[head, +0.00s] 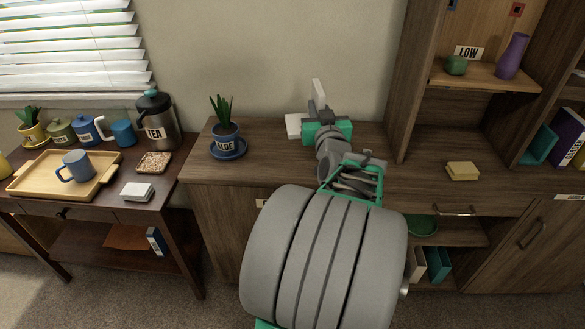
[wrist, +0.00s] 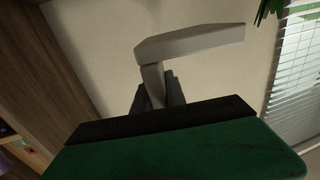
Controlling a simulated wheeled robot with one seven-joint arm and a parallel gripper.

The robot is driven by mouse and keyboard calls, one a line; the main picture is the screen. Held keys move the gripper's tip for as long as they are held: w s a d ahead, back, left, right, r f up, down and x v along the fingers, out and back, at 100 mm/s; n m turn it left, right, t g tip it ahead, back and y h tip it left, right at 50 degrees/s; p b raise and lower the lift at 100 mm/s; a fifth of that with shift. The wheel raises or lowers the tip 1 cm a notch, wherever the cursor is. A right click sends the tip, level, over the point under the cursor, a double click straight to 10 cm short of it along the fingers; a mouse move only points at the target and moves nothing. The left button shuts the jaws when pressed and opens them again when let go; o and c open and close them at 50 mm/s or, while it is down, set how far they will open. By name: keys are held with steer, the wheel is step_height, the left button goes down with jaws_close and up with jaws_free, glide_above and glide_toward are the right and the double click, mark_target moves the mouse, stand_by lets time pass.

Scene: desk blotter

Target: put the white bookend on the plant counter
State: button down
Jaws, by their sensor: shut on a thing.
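The white bookend (head: 293,126) is an L-shaped piece at the far side of my gripper in the head view, with its upright plate above and its foot to the left. My gripper (head: 315,108) is shut on it over the back of the plant counter (head: 272,152), a brown wooden top. In the wrist view the bookend (wrist: 190,42) shows pale grey, its thin part between the dark fingers (wrist: 159,92). My green gripper body hides part of it. I cannot tell whether the bookend touches the counter.
A potted aloe (head: 225,130) on a blue saucer stands on the counter's left. The counter between the aloe and my gripper is clear. A tall shelf unit (head: 405,80) rises at right, with a yellow block (head: 462,171) at its base. A tea table (head: 105,205) stands left.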

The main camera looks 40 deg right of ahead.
steer(key=s+d+f+m+g+h+b, duration=0.2)
steer(key=s+d+b, duration=0.3)
steer(key=s+d, duration=0.6)
steer(key=shift+h, duration=0.3)
steer(key=shift+w+a+f+b, duration=0.4)
steer(key=shift+w+a+f, duration=0.2)
steer(key=shift+w+f, duration=1.45)
steer(key=shift+w+a+f+b, duration=0.35)
steer(key=shift+w+a+f, duration=0.25)
steer(key=shift+w+f, duration=1.45)
steer(key=shift+w+a+f+b, duration=0.4)
steer(key=shift+w+a+f, duration=0.2)
steer(key=shift+w+f, duration=1.45)
steer(key=shift+s+f, duration=0.4)
steer(key=shift+f, duration=0.15)
steer(key=c, duration=1.4)
jaws_free()
steer(key=shift+o, duration=0.2)
